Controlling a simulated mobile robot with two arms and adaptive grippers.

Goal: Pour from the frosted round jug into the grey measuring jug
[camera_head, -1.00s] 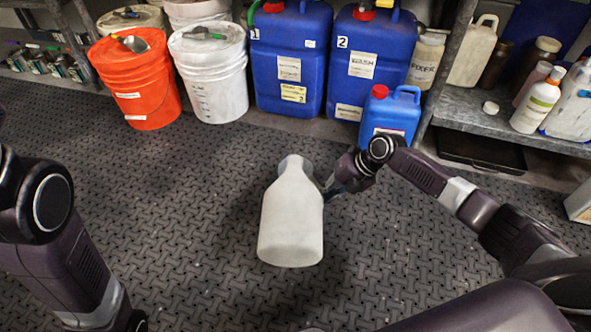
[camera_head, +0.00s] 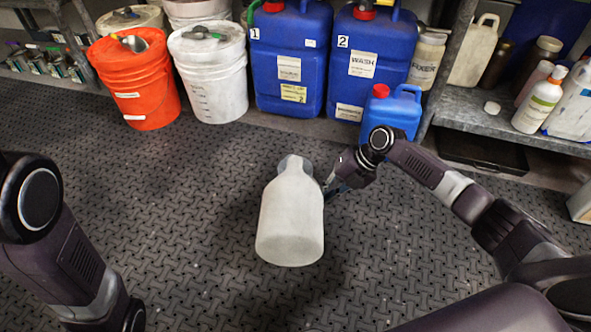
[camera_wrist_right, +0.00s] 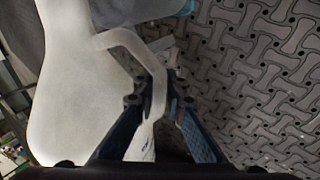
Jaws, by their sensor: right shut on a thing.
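The frosted round jug (camera_head: 290,222) is whitish and translucent. In the head view it is tilted well over, with its base towards me and its neck pointing away. My right gripper (camera_head: 331,188) is shut on its handle; the right wrist view shows the handle (camera_wrist_right: 152,72) between the fingers. A greyish rounded thing (camera_head: 288,162), probably the grey measuring jug, shows just past the frosted jug's neck, which hides most of it. I cannot tell whether the two touch, or whether liquid flows. My left arm is at the left, its gripper out of view.
An orange bucket (camera_head: 138,85), a white bucket (camera_head: 212,80), two large blue canisters (camera_head: 290,45) and a small blue canister (camera_head: 392,112) stand along the back. A metal shelf (camera_head: 520,130) with bottles is at the right. The patterned dark floor around the jug is clear.

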